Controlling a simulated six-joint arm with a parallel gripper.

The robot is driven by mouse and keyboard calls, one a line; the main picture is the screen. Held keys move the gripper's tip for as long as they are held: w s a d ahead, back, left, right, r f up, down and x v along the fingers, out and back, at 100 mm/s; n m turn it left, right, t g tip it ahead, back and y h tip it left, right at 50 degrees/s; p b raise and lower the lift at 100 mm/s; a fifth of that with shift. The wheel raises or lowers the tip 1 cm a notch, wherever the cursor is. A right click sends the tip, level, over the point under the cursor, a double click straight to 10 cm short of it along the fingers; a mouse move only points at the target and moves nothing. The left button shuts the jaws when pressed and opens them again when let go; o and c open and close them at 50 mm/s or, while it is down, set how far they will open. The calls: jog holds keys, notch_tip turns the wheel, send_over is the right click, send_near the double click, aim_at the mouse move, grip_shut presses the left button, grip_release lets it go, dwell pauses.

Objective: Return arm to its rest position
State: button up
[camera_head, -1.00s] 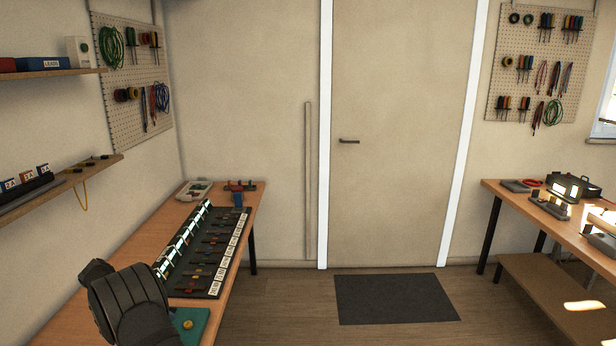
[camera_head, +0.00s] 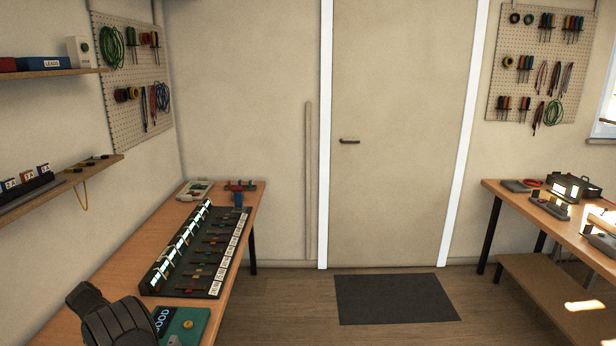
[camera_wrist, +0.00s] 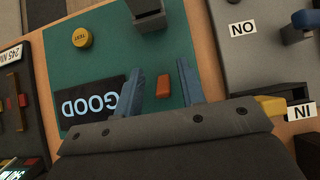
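My gripper (camera_wrist: 160,69) shows in the wrist view with two blue-grey fingers apart. An orange-red block (camera_wrist: 163,86) appears between them without touching either finger. Below the fingers is a green board (camera_wrist: 115,60) with a black GOOD panel (camera_wrist: 92,103) and a yellow TEST button (camera_wrist: 82,37). In the head view my dark arm is low at the left, over the bench (camera_head: 75,290) and beside the green board (camera_head: 197,325). The fingers are hidden there.
A dark rack of labelled slots (camera_head: 200,255) stands just beyond the green board. A shelf (camera_head: 70,180) juts from the left wall. The floor around the mat (camera_head: 395,299) is clear.

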jog(key=shift+d+r+y, duration=0.1)
jog(key=shift+d+y, duration=0.35)
jog(key=shift+y, duration=0.65)
jog(key=shift+d+y, duration=0.45)
jog(key=shift+y, duration=0.65)
jog(key=shift+d+f+y, duration=0.1)
jog(key=shift+d+y, duration=0.2)
jog(key=shift+y, duration=0.6)
jog(key=shift+d+f+y, duration=0.1)
jog(key=shift+d+y, duration=0.15)
jog(key=shift+y, duration=0.65)
